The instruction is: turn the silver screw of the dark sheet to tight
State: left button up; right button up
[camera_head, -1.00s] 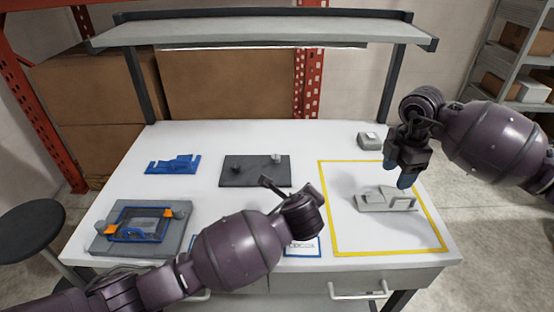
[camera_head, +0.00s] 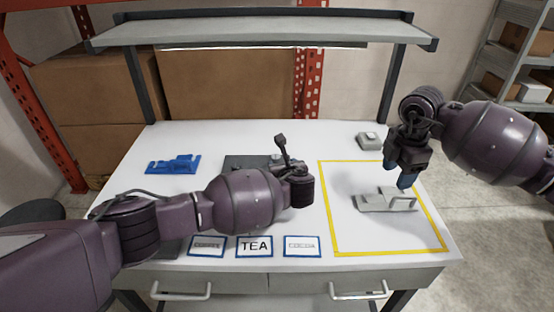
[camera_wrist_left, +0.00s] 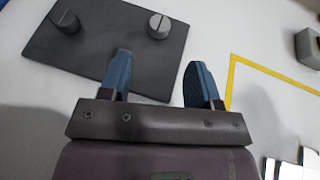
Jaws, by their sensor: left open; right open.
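The dark sheet (camera_head: 236,161) lies flat on the white table, partly covered by my left arm in the head view. In the left wrist view the sheet (camera_wrist_left: 105,55) carries a silver slotted screw (camera_wrist_left: 158,25) near its right side and a dark knob-like screw (camera_wrist_left: 67,21) at its left. My left gripper (camera_wrist_left: 157,70) is open and empty, its blue fingers over the sheet's lower right edge, with the silver screw beyond the fingertips. My left fingers are hidden in the head view. My right gripper (camera_head: 398,172) is open above the yellow-outlined area.
A grey fixture (camera_head: 386,203) stands inside the yellow outline (camera_head: 332,220). A blue bracket (camera_head: 172,165) lies at the left, a small grey box (camera_head: 368,141) at the back right. Labels, including TEA (camera_head: 254,246), line the front. A shelf (camera_head: 260,32) spans above.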

aim_at(276, 158)
pick_arm(q)
jog(key=shift+x, duration=4.1)
jog(key=shift+f, duration=0.1)
jog(key=shift+c, duration=0.2)
jog(key=c, duration=0.9)
